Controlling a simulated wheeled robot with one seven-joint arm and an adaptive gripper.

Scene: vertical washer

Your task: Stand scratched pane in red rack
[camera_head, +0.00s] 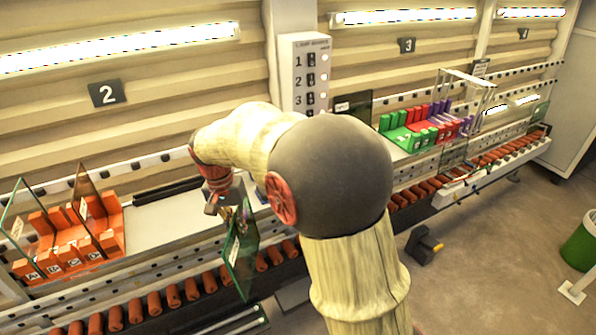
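My gripper (222,203) is at the centre left, partly hidden by my own arm. It appears shut on the upper edge of a greenish glass pane (241,258), which hangs upright and edge-on in front of the conveyor, with a small white label. I cannot make out scratches on it. The red rack (440,129) is at the right on the ledge, between a green rack (405,139) and a purple rack (440,106). The red rack's slots are too small to read from here.
An orange rack (92,247) with slots marked A to D holds a clear pane (22,225) and a brownish pane (90,205) at the left. Orange rollers (150,305) run along the front. A dark pane (353,104) stands behind my arm. A green bin (580,240) is at the right.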

